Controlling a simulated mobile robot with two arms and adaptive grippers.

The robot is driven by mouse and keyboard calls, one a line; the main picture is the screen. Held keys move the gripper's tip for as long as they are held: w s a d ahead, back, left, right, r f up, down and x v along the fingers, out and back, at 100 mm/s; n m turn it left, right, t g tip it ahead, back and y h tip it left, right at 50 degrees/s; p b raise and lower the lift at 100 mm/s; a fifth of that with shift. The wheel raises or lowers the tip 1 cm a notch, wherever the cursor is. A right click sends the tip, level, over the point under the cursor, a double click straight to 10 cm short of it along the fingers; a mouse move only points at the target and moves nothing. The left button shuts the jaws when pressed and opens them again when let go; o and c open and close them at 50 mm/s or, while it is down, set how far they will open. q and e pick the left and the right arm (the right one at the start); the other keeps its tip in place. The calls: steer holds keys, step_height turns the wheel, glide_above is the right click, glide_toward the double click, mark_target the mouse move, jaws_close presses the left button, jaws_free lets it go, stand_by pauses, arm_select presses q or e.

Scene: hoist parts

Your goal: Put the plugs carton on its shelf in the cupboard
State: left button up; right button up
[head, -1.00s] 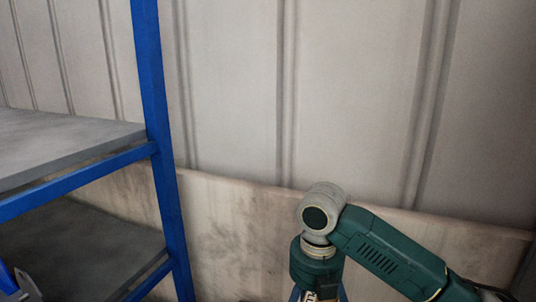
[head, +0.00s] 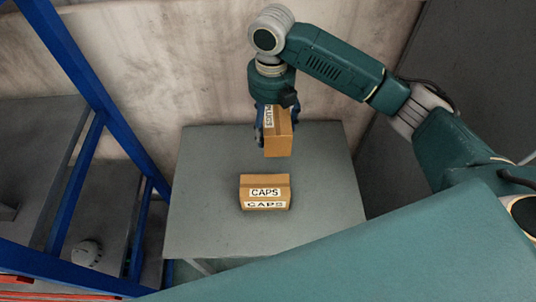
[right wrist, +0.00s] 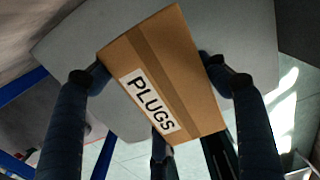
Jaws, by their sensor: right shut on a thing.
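The plugs carton (head: 279,135) is a small brown box with a white PLUGS label, in the head view above the far part of a grey table. My right gripper (head: 262,128) is shut on it and holds it up off the table. In the right wrist view the plugs carton (right wrist: 165,75) sits between the two fingers (right wrist: 160,80), its label facing the camera. A blue-framed shelf unit with grey shelves (head: 75,205) stands at the left of the head view; I cannot tell whether it is the cupboard. My left gripper is not in view.
A second brown carton labelled CAPS (head: 264,192) stands on the grey table (head: 205,215), nearer than the plugs carton. The blue upright stands between shelves and table.

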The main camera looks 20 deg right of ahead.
step_height(320, 180, down, 5)
steer(key=shift+s+a+r, duration=0.1)
steer(key=shift+a+r, duration=0.05)
steer(key=shift+r, duration=0.05)
step_height(320, 180, down, 4)
steer(key=shift+a+r, duration=0.1)
steer(key=shift+f+p, duration=0.3)
steer(key=shift+f, duration=0.15)
step_height(320, 180, down, 2)
steer(key=shift+f, duration=0.6)
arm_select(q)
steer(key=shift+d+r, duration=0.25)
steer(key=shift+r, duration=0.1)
arm_select(e)
steer(key=shift+f, duration=0.15)
